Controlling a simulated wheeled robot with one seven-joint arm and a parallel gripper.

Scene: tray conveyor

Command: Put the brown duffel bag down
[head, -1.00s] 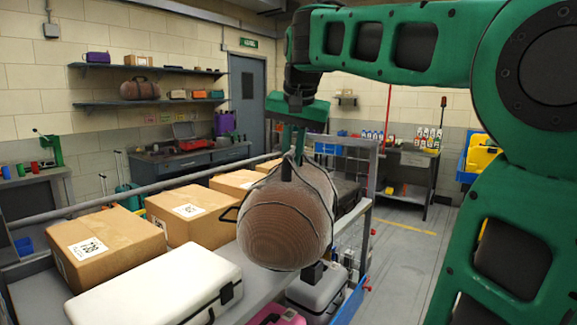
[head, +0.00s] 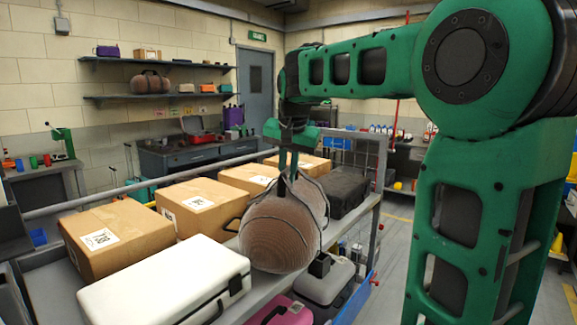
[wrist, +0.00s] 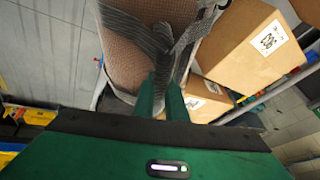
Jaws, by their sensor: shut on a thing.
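The brown duffel bag (head: 277,232) hangs by its straps below my gripper (head: 290,172) in the head view. The gripper's fingers point down and are shut on the straps. The bag is in front of the conveyor's right part, close to the bare surface beside the white case. I cannot tell whether its underside touches anything. In the wrist view the bag (wrist: 122,62) and its grey straps lie just beyond the green fingertips (wrist: 160,85), with a cardboard box behind to the right.
On the conveyor are several cardboard boxes (head: 117,238), a white case (head: 165,283) and a dark case (head: 343,188). A grey case (head: 325,280) and a pink case (head: 283,312) sit lower, at the front. Another brown duffel (head: 150,82) is on a wall shelf (head: 160,97).

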